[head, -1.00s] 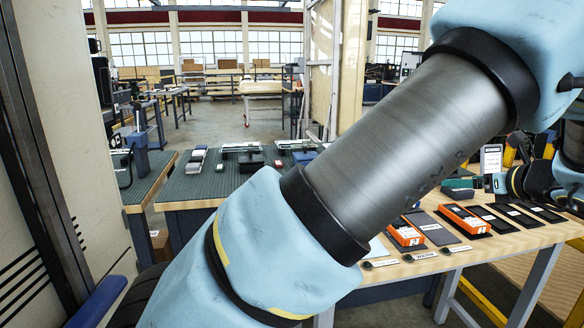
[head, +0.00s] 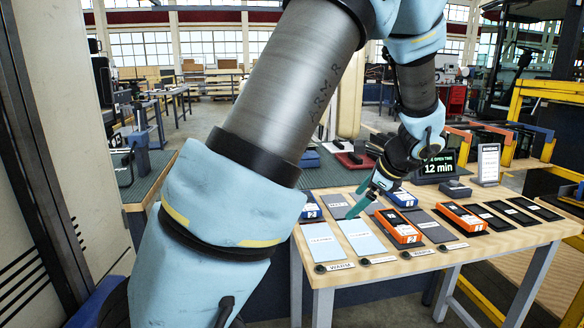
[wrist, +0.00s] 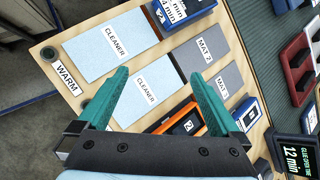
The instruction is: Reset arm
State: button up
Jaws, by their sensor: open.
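My gripper (wrist: 158,95) is open and empty, its two teal fingers spread wide in the wrist view. It hangs above the wooden table (head: 440,265). In the head view my gripper (head: 360,200) shows over the middle of the table, its fingers partly hidden by their angle. In the wrist view two pale blue pads marked CLEANER (wrist: 112,42) and CLEANER (wrist: 147,92) lie below and beyond the fingers. Grey pads marked MAT (wrist: 208,50) lie beside them. My arm crosses the left and upper middle of the head view.
Orange boxes (head: 397,229) and (head: 462,217), blue boxes (head: 402,198) and black pads (head: 513,214) cover the table. A timer display (head: 437,168) reading 12 min and a sign (head: 489,163) stand at the back. A green-topped bench (head: 150,180) is at left.

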jog(key=s+a+n+g, duration=0.1)
jog(key=a+n, duration=0.2)
jog(key=a, duration=0.1)
jog(key=s+a+f+n+g+h, duration=0.1)
jog(key=a+n, duration=0.2)
jog(key=a, duration=0.1)
jog(key=s+a+n+g, duration=0.1)
jog(key=s+a+n, duration=0.1)
jog(key=a, duration=0.2)
jog(key=shift+a+f+n+h, duration=0.15)
jog(key=shift+a+n+h, duration=0.1)
jog(key=shift+n+h, duration=0.15)
jog(key=s+a+n+h, duration=0.3)
jog(key=s+a+n, duration=0.4)
jog(key=a+n, duration=0.45)
notch_tip(320, 180, down, 11)
jog(key=s+d+g+b, duration=0.1)
jog(key=s+b, duration=0.1)
jog(key=b, duration=0.8)
notch_tip(320, 180, up, 15)
jog(key=p, duration=1.4)
jog(key=shift+s+n+p, duration=0.15)
jog(key=shift+n+p, duration=0.25)
jog(key=shift+n, duration=0.05)
